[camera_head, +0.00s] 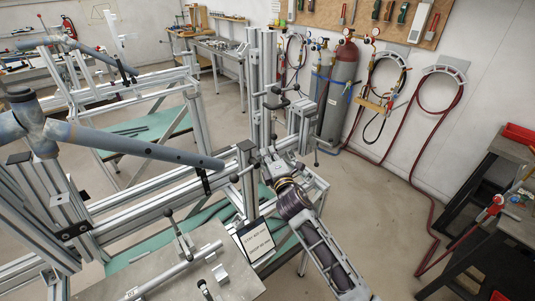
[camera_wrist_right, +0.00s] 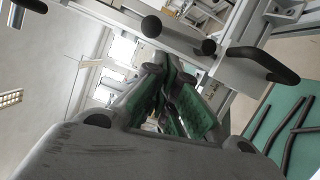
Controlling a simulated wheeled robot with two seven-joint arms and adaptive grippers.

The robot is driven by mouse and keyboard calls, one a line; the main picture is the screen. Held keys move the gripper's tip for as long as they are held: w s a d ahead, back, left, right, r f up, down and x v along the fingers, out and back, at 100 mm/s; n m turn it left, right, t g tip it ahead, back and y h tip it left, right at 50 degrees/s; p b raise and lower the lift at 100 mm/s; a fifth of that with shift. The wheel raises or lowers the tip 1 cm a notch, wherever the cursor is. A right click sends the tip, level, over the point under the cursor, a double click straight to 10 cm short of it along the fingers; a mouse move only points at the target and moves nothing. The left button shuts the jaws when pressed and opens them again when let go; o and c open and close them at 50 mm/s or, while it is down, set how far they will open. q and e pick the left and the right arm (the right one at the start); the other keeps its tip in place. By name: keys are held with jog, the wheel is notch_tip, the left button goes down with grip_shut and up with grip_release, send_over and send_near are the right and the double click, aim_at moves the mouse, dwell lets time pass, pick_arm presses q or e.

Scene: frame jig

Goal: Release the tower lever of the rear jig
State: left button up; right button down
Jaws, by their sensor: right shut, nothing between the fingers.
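The jig has an upright aluminium tower (camera_head: 255,85) in the middle of the head view. Black clamp levers (camera_head: 274,104) stick out from the tower's right side. My right gripper (camera_head: 268,160) is low beside the tower, below these levers. In the right wrist view its green-padded fingers (camera_wrist_right: 178,95) are shut with nothing between them. A black lever handle (camera_wrist_right: 264,63) lies beyond the fingertips to the upper right, apart from them, and a round dark knob (camera_wrist_right: 151,26) is above them. I cannot tell which lever is the named one. My left gripper is not in view.
A blue-grey tube (camera_head: 140,143) crosses the jig from the left. A plate with a small lever (camera_head: 178,236) and a label sign (camera_head: 256,240) are in front. Gas cylinders (camera_head: 340,90) stand behind.

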jog(key=b+v, duration=0.1)
jog(key=v, duration=0.9)
jog(key=shift+s+a+b, duration=0.2)
jog(key=shift+s+b, duration=0.2)
jog(key=shift+f, duration=0.1)
jog(key=shift+w, duration=0.1)
dwell(0.5)
